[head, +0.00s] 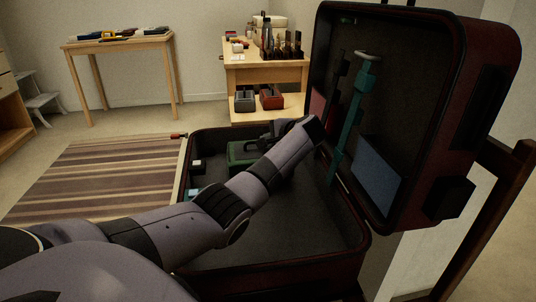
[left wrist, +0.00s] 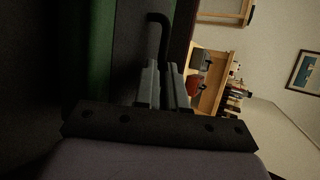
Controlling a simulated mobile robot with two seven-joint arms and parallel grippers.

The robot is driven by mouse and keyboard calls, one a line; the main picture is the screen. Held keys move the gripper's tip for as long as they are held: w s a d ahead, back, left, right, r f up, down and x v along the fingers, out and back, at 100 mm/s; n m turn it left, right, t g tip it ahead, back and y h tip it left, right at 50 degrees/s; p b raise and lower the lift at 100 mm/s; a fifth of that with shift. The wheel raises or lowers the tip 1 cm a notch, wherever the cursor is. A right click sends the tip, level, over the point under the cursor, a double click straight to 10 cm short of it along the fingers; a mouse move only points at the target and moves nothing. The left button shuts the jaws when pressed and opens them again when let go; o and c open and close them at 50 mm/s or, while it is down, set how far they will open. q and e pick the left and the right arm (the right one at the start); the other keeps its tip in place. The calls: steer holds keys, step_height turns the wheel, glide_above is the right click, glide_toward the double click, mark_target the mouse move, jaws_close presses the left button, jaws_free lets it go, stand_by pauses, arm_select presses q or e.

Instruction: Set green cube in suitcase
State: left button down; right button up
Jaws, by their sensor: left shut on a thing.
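The open suitcase (head: 362,262) has a dark red shell and dark lining, with its lid (head: 440,60) raised on the right. A green block-like thing (head: 238,151) lies inside at the far side, partly hidden by my left arm. A green surface also shows close up in the left wrist view (left wrist: 100,45). My left gripper (head: 268,138) reaches over the suitcase beside the green thing. In the left wrist view its fingers (left wrist: 162,85) are shut on a thin black hooked piece (left wrist: 158,22). I cannot tell whether that piece joins the green thing. My right gripper is not in view.
Small white (head: 197,165) and blue (head: 192,191) things lie at the suitcase's left side. A teal strap (head: 349,115) and blue panel (head: 378,168) are in the lid. The near suitcase floor is bare. A striped rug (head: 90,180) and wooden tables (head: 118,43) are beyond.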

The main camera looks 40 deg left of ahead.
mark_target(266, 150)
arm_select(q)
step_height(266, 150, down, 3)
steer(key=shift+f+b, duration=0.15)
steer(key=shift+b, duration=0.3)
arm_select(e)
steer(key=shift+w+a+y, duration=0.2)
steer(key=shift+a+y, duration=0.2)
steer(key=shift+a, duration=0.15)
arm_select(q)
steer(key=c, duration=1.2)
jaws_free()
steer(key=shift+f, duration=0.1)
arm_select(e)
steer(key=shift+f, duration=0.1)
arm_select(q)
steer(key=shift+d+r+p, duration=0.3)
steer(key=shift+d, duration=0.05)
steer(key=p+v, duration=0.3)
steer(key=v, duration=0.8)
steer(key=shift+s+p, duration=0.15)
steer(key=shift+p, duration=0.25)
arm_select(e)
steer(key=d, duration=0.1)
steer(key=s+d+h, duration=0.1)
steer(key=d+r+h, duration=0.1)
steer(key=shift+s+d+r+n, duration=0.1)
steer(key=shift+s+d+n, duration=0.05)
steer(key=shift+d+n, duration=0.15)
